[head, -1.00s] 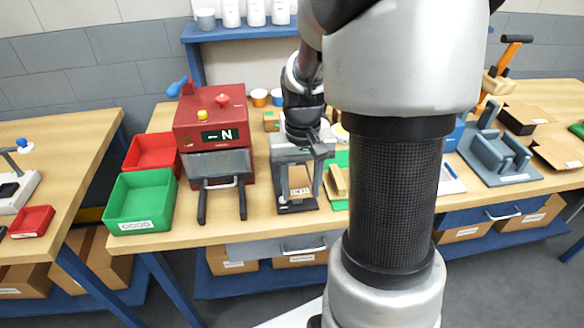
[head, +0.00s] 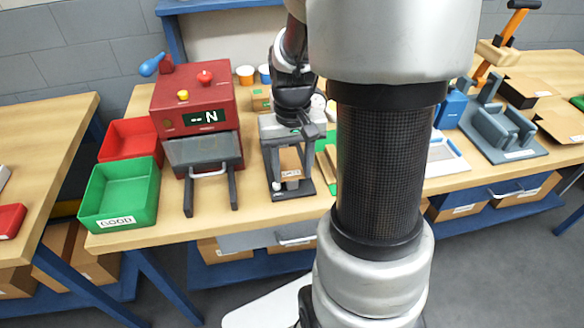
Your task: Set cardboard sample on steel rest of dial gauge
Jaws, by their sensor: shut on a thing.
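My gripper (head: 289,146) is at the end of the black wrist, in front of the back of the bench. It is shut on the cardboard sample (head: 290,161), a small brown piece. The fingertips and the gauge's dial are hard to make out at this size.
A red tester (head: 196,97) with a tray in front stands left of the gauge. A red bin (head: 130,126) and a green bin (head: 90,190) are farther left. Green and wooden pieces (head: 326,168) lie close on the right. My arm hides the bench right of them.

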